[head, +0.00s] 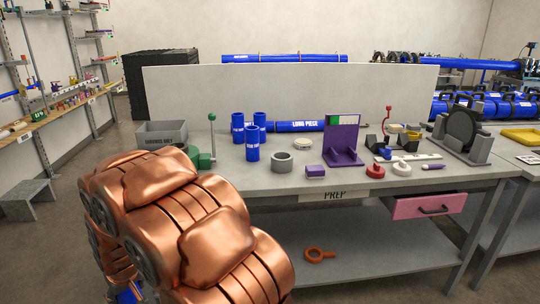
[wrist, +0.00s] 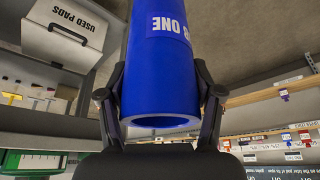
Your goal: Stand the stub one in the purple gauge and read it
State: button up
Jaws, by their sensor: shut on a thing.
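My gripper (wrist: 160,76) is shut on stub one (wrist: 163,92), a blue hollow tube with a white label ending in "ONE". The fingers press on its two sides and its open end shows near the palm. In the head view my copper arm hides most of the gripper, and only a bit of blue (head: 126,293) shows at the bottom left. The purple gauge (head: 342,140) stands upright and empty on the prep bench, with a flat base and a green and white patch at its top left.
Several blue stubs (head: 252,142) stand left of the gauge on the bench (head: 270,192). A grey ring (head: 281,163), purple block (head: 315,172), red ring (head: 375,171) and green-handled tool (head: 206,158) are nearby. A pink drawer (head: 430,205) stands out below the bench top.

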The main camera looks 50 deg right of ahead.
aim_at(342, 157)
jog(key=z, duration=1.45)
